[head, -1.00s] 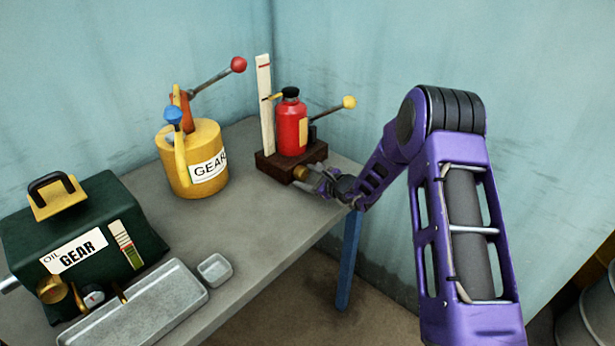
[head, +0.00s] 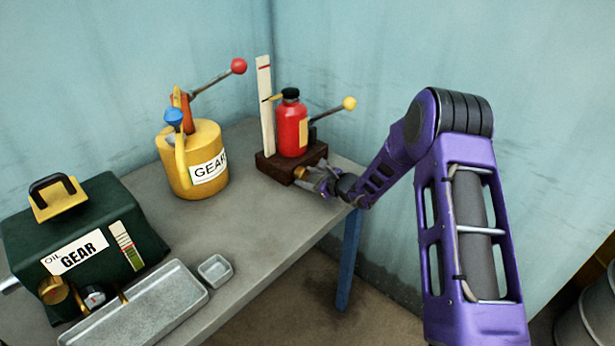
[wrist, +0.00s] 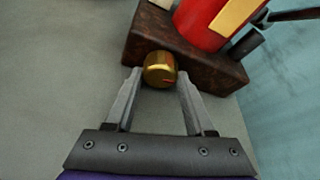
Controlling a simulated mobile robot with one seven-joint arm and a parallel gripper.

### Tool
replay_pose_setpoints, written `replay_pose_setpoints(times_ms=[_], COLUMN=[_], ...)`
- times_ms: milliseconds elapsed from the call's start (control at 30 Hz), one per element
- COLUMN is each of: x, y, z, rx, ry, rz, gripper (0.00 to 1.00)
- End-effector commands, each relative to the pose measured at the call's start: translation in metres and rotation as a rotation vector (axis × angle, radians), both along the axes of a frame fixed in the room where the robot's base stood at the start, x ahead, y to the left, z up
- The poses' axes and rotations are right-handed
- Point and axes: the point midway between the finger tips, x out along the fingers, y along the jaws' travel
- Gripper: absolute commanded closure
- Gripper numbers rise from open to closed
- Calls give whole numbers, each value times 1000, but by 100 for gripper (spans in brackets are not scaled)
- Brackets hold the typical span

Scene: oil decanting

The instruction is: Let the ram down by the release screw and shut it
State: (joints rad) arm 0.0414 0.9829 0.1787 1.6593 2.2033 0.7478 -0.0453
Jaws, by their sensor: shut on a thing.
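The red ram (head: 292,130) stands upright on a dark brown base block (head: 275,168) at the table's back right corner. A yellow pointer (head: 272,98) at its top lies against a pale upright scale (head: 265,115), below a red mark. The brass release screw (head: 300,172) sticks out of the base's front. In the wrist view the screw's round knob (wrist: 160,68) shows a small red mark on its lower right. My gripper (wrist: 160,76) is shut on the knob, one finger on each side.
A pump lever (head: 330,110) with a yellow ball points right from the ram. A yellow gear oil can (head: 193,165) with a red-balled lever stands to the left. A green oil box (head: 110,215) and metal trays (head: 140,310) are at the front left.

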Motion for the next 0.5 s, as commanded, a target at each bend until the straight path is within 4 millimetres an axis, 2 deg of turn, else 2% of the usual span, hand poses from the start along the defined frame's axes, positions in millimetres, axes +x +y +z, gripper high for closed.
replay_pose_setpoints(times_ms=[500], x=[1], y=[-1], z=[2], rx=[203], ry=[260], rz=[-1], gripper=[100])
